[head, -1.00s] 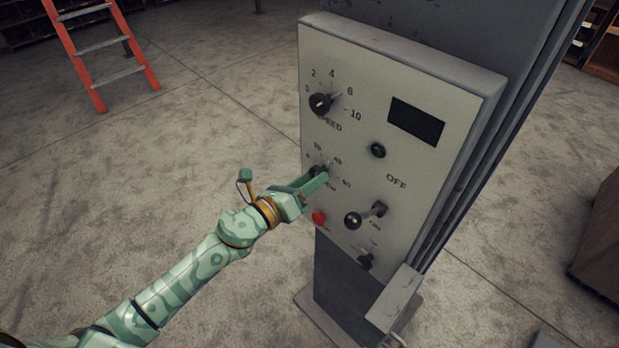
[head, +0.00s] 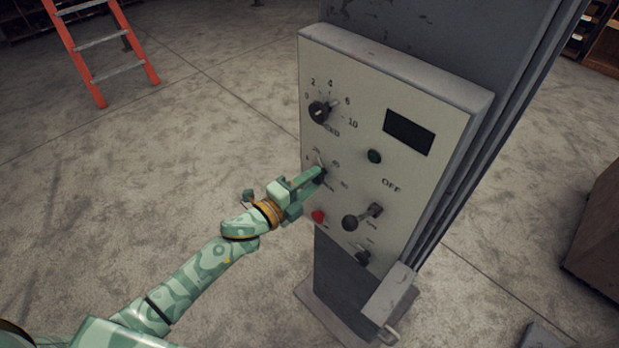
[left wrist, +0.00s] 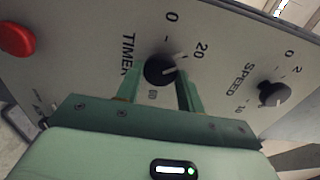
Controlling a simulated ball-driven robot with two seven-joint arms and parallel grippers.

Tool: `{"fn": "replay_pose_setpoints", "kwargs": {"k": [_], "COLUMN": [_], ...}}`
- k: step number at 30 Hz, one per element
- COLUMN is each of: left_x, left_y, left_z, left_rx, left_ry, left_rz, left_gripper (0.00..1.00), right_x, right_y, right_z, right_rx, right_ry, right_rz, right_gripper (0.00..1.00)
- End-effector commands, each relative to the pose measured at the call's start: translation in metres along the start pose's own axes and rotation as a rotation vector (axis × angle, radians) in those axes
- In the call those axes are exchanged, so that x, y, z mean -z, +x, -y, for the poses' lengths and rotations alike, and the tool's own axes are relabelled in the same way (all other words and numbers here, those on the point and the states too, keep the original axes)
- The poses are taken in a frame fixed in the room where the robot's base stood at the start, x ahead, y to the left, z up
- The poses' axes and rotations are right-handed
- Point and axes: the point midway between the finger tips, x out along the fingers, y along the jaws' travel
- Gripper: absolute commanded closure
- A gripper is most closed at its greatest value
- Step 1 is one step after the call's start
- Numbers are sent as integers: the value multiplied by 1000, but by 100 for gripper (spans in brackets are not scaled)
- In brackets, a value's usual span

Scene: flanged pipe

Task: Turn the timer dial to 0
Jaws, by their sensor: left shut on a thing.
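The timer dial (left wrist: 158,70) is a small black knob with a white pointer mark, on a pale control panel (head: 345,75). In the left wrist view its labels 0 and 20 show on the far side, and the mark points right, below the 20. Part of the scale is hidden behind a finger. My left gripper (left wrist: 160,82) has one green finger on each side of the dial and is shut on it. In the head view the left gripper (head: 319,174) reaches the panel from the left and hides most of the dial. My right gripper is not in view.
The speed dial (head: 319,112) sits above the timer. A red button (head: 318,216), a lever with a dark ball (head: 351,222), a green button (head: 374,157) and a dark display (head: 409,131) share the panel. Open floor lies left; a red ladder (head: 86,45) stands behind.

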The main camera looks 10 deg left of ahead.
Motion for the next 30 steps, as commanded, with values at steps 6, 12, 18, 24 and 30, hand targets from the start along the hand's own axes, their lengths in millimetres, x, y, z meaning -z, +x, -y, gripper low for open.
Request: {"fn": "replay_pose_setpoints", "kwargs": {"k": [6,12,18,24,30], "left_x": [0,0,-1,-1,-1], "left_y": [0,0,0,0,0], "left_z": [2,2,2,2,1], "left_rx": [-2,-2,-3,-2,-3], "left_ry": [-205,-394,-579,-735,-850], "left_rz": [2,1,1,2,2], "left_gripper": [85,85,85,85,85], "right_x": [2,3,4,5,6], "right_y": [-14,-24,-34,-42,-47], "right_z": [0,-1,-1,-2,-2], "right_rx": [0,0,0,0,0], "right_ry": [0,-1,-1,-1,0], "right_rz": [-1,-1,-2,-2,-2], "right_gripper": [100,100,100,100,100]}}
